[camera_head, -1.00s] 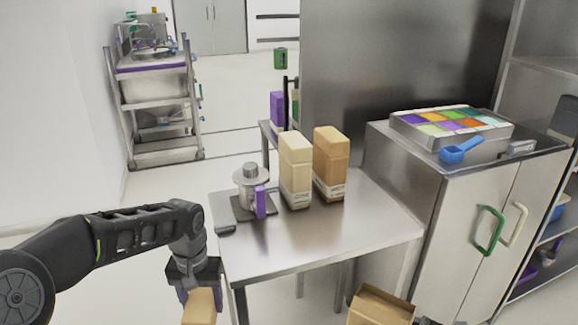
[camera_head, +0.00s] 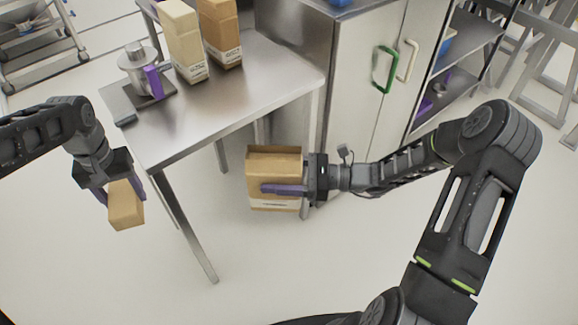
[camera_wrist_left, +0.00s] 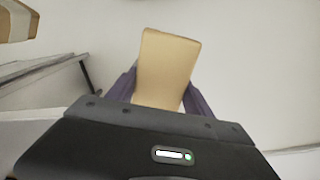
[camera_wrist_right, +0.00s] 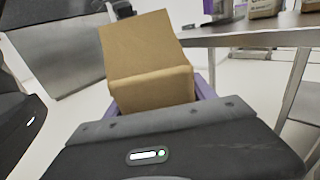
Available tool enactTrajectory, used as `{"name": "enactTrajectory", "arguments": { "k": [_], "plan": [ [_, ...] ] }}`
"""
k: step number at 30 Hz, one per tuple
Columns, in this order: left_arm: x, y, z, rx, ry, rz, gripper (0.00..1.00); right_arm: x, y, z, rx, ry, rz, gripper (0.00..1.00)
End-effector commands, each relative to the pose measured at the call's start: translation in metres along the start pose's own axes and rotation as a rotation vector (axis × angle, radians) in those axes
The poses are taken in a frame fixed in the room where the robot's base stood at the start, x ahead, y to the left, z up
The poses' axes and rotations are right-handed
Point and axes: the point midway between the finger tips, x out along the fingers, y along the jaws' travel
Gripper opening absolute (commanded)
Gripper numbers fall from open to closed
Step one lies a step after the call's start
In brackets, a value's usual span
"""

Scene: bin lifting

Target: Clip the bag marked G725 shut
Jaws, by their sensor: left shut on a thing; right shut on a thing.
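My right gripper (camera_head: 272,188) is shut on a brown paper bag (camera_head: 273,165), held upright off the floor beside the table's right end. Its top looks open, and a pale label shows low on its front, too small to read. In the right wrist view the bag (camera_wrist_right: 150,85) sits between the purple fingers. My left gripper (camera_head: 121,190) is shut on a plain tan block-like thing (camera_head: 126,207) left of the table, which also shows in the left wrist view (camera_wrist_left: 166,65). I cannot make out the G725 mark or a clip.
A steel table (camera_head: 230,100) holds a cream bag (camera_head: 184,45), a tan bag (camera_head: 220,35) and a metal canister (camera_head: 138,70) on a dark base. A steel cabinet (camera_head: 350,75) with a green handle (camera_head: 385,68) stands to its right. The floor between my arms is clear.

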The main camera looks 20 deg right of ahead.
Motion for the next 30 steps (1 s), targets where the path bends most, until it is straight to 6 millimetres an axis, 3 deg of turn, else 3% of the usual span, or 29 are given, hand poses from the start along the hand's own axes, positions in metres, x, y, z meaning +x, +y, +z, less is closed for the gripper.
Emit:
{"name": "enactTrajectory", "arguments": {
  "k": [9,15,30],
  "plan": [
    [-0.001,0.000,0.000,0.000,0.000,0.000,0.19,0.070,0.018,-0.007,-0.003,-0.008,0.315,0.00],
    [-0.001,0.000,0.000,0.000,0.000,0.000,0.19,0.095,0.025,-0.010,-0.001,-0.006,0.437,0.00],
    [0.000,0.000,0.000,-0.003,0.000,0.000,0.19,0.102,0.028,-0.013,0.002,0.000,0.474,0.00]
  ]
}}
